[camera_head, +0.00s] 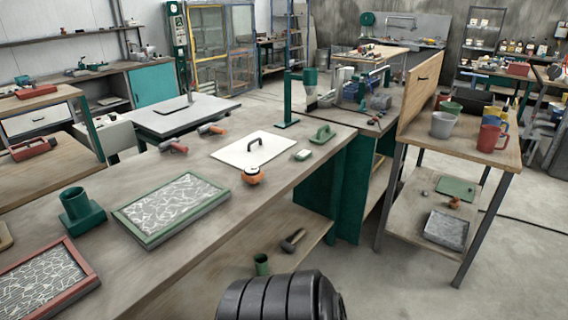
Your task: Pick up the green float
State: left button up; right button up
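The green float (322,134) lies on the long workbench (270,195), near its right edge and far end. It has a flat green plate with a handle arching over the top, and nothing covers it. A small white and green block (302,155) lies just in front of it. A white board (254,150) with a dark handle lies to its left. Neither of my grippers shows in this view. A black ribbed rounded part at the bottom middle looks like part of my own body.
An orange round tool (252,175) sits by the white board. A green stand (289,95) rises behind the float. A green-framed fibre panel (172,208), a red-framed panel (42,280) and a green holder (80,208) occupy the near left. Bare bench lies between.

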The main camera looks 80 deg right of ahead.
aim_at(324, 134)
jog(key=i+z, duration=0.2)
jog(key=z, duration=0.2)
jog(key=i+z, duration=0.15)
jog(key=z, duration=0.25)
